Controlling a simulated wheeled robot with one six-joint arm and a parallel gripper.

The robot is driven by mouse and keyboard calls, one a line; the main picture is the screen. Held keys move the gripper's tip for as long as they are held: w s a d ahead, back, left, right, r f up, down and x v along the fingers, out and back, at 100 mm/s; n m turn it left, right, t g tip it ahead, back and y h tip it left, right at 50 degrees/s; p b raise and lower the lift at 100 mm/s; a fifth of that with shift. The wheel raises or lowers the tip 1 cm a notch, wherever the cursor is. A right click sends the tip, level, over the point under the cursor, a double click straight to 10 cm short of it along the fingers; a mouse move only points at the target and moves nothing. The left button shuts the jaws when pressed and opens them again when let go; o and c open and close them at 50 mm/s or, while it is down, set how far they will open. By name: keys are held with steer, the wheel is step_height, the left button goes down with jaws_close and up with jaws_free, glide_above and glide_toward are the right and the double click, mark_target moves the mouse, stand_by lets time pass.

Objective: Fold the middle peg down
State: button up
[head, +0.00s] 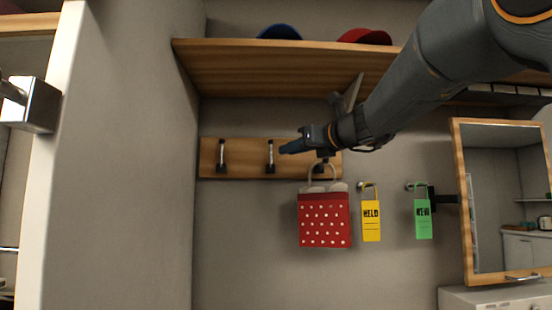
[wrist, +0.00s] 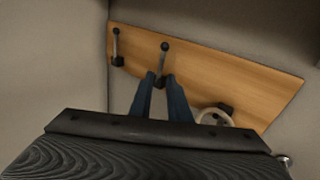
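The wooden peg rail (head: 245,157) is on the back wall and carries three pegs. The middle peg (head: 270,155) stands upright along the rail, with a dark top knob and dark base. In the wrist view, the middle peg (wrist: 163,60) shows just beyond my fingertips, its lower part between them. My gripper (head: 284,149) is just right of this peg in the head view. My gripper (wrist: 161,75) shows a narrow gap between its two blue fingers in the wrist view, with nothing clearly gripped. Whether a finger touches the peg cannot be told.
The left peg (head: 221,155) is upright. A red dotted bag (head: 325,222) hangs at the right peg, partly behind my gripper. A yellow tag (head: 371,220) and green tag (head: 423,218) hang further right, beside a mirror (head: 508,205). A wooden shelf (head: 270,70) runs above.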

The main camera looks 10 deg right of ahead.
mark_target(272, 146)
steer(key=shift+m, duration=0.4)
steer(key=shift+w+a+r+p, duration=0.3)
steer(key=shift+w+a, duration=0.15)
steer(key=shift+w, duration=0.7)
steer(key=shift+w+a+r+p, duration=0.35)
steer(key=shift+w+a, duration=0.05)
steer(key=shift+w, duration=0.75)
steer(key=shift+w+a+r+p, duration=0.3)
steer(key=shift+w+a, duration=0.15)
steer(key=shift+w, duration=0.7)
jaws_close()
steer(key=shift+s+r, duration=0.1)
steer(key=shift+r, duration=0.2)
